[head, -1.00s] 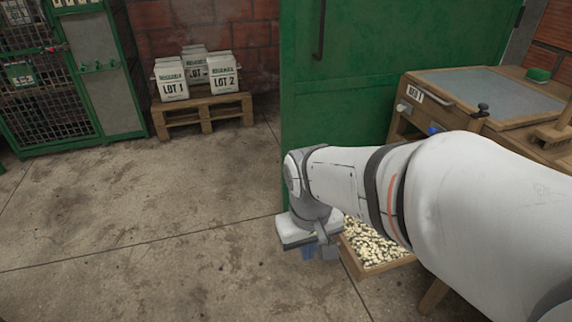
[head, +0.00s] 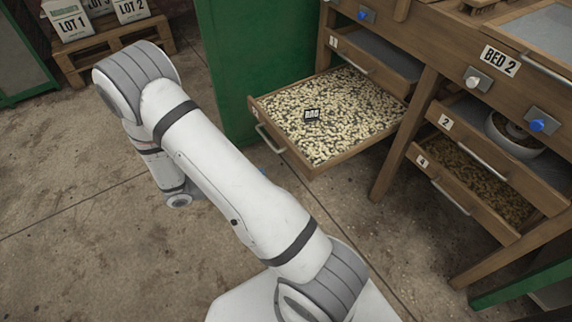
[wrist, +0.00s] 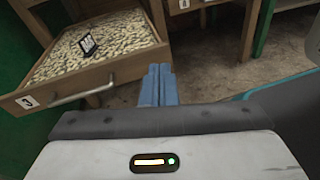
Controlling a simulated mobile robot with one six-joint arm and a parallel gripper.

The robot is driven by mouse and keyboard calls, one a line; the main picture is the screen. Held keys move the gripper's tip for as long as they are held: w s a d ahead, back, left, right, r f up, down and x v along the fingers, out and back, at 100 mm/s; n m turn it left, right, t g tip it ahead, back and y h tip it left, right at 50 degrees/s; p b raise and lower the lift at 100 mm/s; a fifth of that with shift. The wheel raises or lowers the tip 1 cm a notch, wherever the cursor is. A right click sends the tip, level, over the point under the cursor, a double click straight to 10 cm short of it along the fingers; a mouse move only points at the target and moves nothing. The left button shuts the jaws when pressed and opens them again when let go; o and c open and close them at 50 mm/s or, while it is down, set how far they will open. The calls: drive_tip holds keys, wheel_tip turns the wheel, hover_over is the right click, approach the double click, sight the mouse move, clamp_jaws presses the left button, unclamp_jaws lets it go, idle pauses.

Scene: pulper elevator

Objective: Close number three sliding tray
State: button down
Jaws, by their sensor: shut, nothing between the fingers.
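The sliding tray (head: 283,140) stands pulled out from the left bed, filled with pale beans and a small black tag (head: 312,115). Its metal handle (head: 270,138) is on the front. In the wrist view the tray's wooden front (wrist: 105,75) carries a label that appears to read 3 (wrist: 27,102), with the handle (wrist: 85,92) beside it. My gripper (wrist: 158,72) shows its blue fingers together, empty, to the right of the tray front and apart from the handle. In the head view my arm mostly hides the gripper.
Tray 1 (head: 375,68) sits above the pulled-out tray. Trays 2 (head: 480,140) and 4 (head: 455,195) of bed 2 stand partly out at the right. A green panel (head: 228,60) is close on the left. Concrete floor is open in front.

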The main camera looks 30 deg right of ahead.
sight(299, 157)
wheel_tip(299, 157, down, 5)
drive_tip(key=w+n+t+h, duration=0.2)
drive_tip(key=n+t, duration=0.1)
drive_tip(key=n, duration=0.1)
drive_tip(key=d+b, duration=0.2)
drive_tip(key=d, duration=0.4)
drive_tip(key=d+b, duration=0.3)
drive_tip(key=d, duration=0.2)
drive_tip(key=shift+d+f, duration=0.2)
drive_tip(key=shift+d, duration=0.15)
drive_tip(key=shift+d+r, duration=0.1)
drive_tip(key=shift+d, duration=0.5)
